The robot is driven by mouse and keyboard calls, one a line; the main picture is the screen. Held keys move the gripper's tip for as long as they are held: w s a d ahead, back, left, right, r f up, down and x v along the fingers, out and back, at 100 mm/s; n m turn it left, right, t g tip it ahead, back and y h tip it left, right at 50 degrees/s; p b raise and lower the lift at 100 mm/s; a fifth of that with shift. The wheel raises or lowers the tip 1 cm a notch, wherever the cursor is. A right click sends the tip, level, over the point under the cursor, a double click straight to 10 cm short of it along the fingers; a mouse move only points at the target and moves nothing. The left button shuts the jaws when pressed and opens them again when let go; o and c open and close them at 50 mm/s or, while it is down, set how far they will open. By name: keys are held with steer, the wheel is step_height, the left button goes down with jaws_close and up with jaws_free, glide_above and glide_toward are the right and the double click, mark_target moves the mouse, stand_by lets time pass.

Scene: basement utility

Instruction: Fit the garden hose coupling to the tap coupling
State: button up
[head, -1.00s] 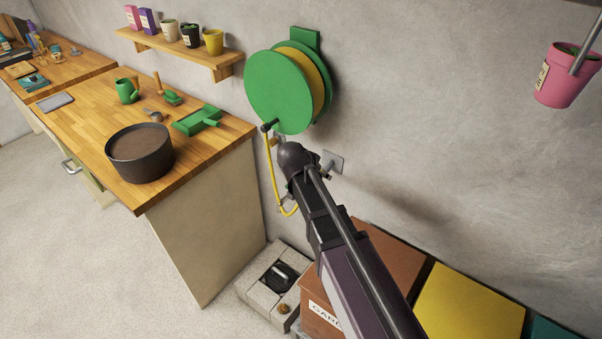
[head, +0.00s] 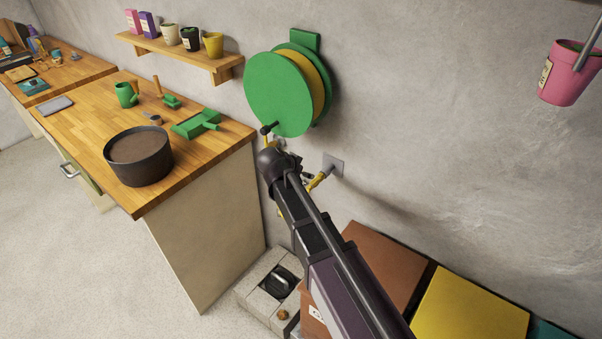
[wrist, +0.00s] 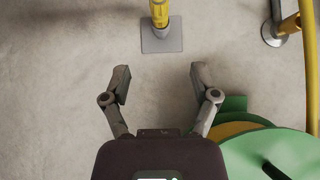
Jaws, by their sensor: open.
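The tap's grey wall plate (head: 334,164) shows right of my wrist in the head view. A yellow piece (head: 316,183) sticks out from it; whether this is tap, coupling or both I cannot tell. In the wrist view the plate (wrist: 162,40) is at the top centre, with the yellow piece (wrist: 159,14) running out of frame. My gripper (wrist: 160,80) is open and empty, its fingers apart below the plate in that view. The yellow hose (wrist: 308,65) runs up the right edge. In the head view my arm hides much of the hose. Whether the couplings are joined is not clear.
The green hose reel (head: 280,92) is on the wall above my wrist. A workbench (head: 95,130) stands left. A concrete drain (head: 265,282) and brown (head: 375,265) and yellow (head: 470,305) boxes lie below. A pink bucket (head: 567,75) hangs at upper right.

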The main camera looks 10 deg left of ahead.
mark_target(318, 177)
steer(key=shift+b+x, duration=4.45)
steer(key=shift+x, duration=2.1)
jaws_close()
